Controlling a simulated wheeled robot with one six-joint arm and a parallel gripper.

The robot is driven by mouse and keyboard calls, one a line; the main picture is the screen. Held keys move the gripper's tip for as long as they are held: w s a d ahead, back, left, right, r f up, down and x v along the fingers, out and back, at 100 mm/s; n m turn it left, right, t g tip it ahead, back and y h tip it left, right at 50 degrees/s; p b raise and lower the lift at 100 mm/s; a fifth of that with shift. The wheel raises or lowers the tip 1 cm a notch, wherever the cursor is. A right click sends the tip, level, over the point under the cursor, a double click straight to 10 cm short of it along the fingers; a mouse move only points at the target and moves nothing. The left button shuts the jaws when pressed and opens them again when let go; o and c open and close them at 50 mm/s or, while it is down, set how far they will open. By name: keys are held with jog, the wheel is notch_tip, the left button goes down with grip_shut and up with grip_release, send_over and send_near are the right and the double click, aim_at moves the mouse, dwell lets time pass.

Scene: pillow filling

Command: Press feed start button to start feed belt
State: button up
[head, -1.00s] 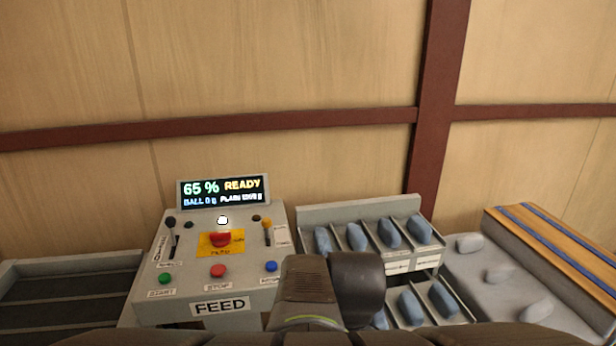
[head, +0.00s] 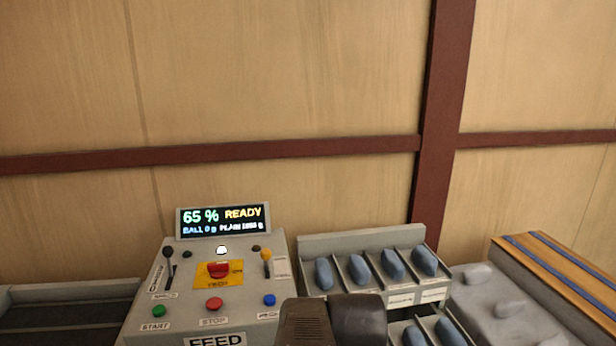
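The grey feed control panel (head: 190,278) stands at the lower left of the head view. Its green start button (head: 158,311) is at the front left, above a START label. A red stop button (head: 214,304) and a blue button (head: 269,300) sit in the same row. The display (head: 222,218) reads 65 % and READY. Part of my arm (head: 332,320) shows at the bottom centre, right of the panel. My gripper's fingers are not visible.
A red emergency-type button (head: 218,270) on a yellow plate, a black lever (head: 168,255) and an orange lever (head: 265,258) are on the panel. A rack (head: 345,243) with blue-grey pieces stands to the right. A dark belt (head: 50,315) lies at the left.

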grip_shut()
dwell(1.4)
